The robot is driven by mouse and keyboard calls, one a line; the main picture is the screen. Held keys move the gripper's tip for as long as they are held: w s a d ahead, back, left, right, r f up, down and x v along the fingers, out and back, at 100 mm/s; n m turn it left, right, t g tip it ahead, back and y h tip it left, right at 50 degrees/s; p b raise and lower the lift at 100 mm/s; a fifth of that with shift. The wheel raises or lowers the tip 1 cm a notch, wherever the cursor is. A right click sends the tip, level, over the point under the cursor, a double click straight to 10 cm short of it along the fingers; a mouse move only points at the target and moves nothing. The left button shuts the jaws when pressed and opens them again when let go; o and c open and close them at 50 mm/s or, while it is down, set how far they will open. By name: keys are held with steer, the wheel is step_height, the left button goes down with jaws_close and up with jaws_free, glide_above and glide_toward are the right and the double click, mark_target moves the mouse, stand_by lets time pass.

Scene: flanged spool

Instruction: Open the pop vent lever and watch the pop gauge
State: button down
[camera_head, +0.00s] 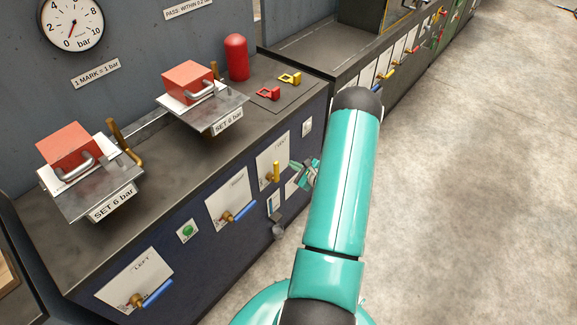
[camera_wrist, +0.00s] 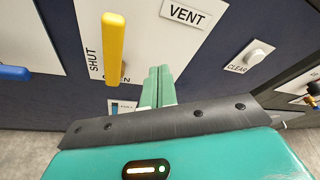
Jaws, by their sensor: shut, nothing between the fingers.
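The yellow vent lever (camera_head: 276,172) stands upright on a white plate on the front of the dark bench. In the wrist view the lever (camera_wrist: 113,45) has SHUT written along its left side and partly covers a word at its lower end. A VENT label (camera_wrist: 187,14) is to its right. My gripper (camera_head: 305,172) is shut and empty, just right of the lever; its green fingers (camera_wrist: 158,87) show close together and apart from the lever. The round gauge (camera_head: 72,20) on the wall, marked bar, has its red needle pointing down near 0.
Blue levers (camera_head: 243,211) and (camera_head: 158,292) are on plates to the left. A green button (camera_head: 187,231) sits between them. A CLEAR button (camera_wrist: 256,57) is right of my fingers. Two weighted red blocks (camera_head: 188,80) and a red cylinder (camera_head: 236,58) stand on top. Floor at right is clear.

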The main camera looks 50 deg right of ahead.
steer(key=s+a, duration=0.2)
steer(key=s, duration=0.6)
steer(key=shift+s+a+r, duration=0.15)
steer(key=shift+s+a, duration=0.05)
steer(key=shift+a, duration=0.1)
